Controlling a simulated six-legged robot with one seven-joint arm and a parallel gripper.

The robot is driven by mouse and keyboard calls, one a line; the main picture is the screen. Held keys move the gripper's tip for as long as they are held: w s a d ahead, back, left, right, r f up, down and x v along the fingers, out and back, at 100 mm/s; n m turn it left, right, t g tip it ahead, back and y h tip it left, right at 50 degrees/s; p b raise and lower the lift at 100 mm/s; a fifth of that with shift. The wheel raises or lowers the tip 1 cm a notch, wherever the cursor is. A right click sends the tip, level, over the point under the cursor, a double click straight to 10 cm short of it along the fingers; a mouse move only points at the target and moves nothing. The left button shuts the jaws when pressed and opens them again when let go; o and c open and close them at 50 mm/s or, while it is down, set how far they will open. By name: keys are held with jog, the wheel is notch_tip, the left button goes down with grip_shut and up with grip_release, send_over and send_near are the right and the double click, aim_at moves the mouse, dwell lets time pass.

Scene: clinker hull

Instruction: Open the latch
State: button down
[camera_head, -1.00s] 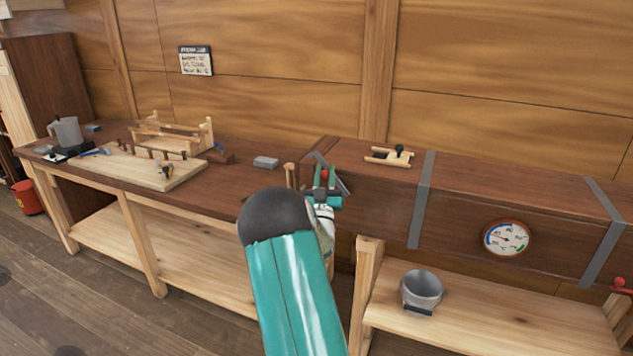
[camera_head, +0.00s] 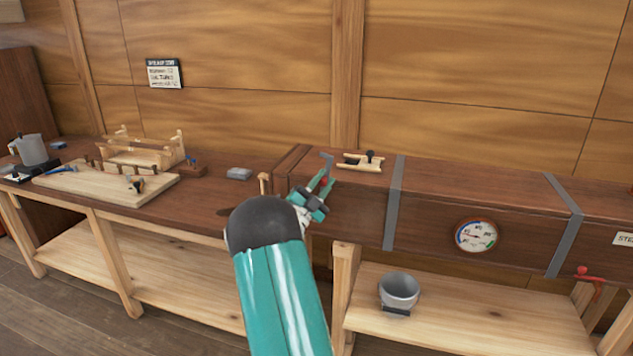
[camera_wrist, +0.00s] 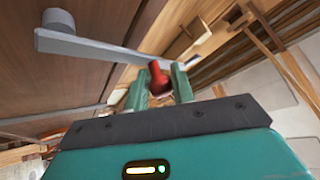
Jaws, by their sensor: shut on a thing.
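The latch is a grey metal bar (camera_wrist: 95,48) with a round pivot on the dark wooden box in the wrist view. A red knob (camera_wrist: 158,80) shows near the bar's far end, between my fingers. My gripper (camera_wrist: 160,88) is shut on this red knob. In the head view my gripper (camera_head: 320,186) is at the left end of the long wooden box (camera_head: 350,208), with a little of the grey bar (camera_head: 327,161) above it. My arm and fingers hide most of the latch there.
A round gauge (camera_head: 475,235) is on the box front, and a wooden tool (camera_head: 361,162) lies on top. A metal bucket (camera_head: 399,290) stands on the low shelf below. The workbench (camera_head: 215,192) on the left holds a board and a wooden frame.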

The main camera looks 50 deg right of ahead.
jog(key=shift+s+d+f+m+g+y, duration=0.1)
jog(key=shift+s+d+m+g+y, duration=0.2)
jog(key=shift+m, duration=0.35)
jog(key=shift+s+a+f+m+g+y, duration=0.1)
jog(key=shift+s+m+g, duration=0.15)
jog(key=shift+m+g, duration=0.35)
jog(key=shift+s+d, duration=0.1)
jog(key=c, duration=1.2)
grip_release()
jog(key=v, duration=1.4)
jog(key=shift+r, duration=0.2)
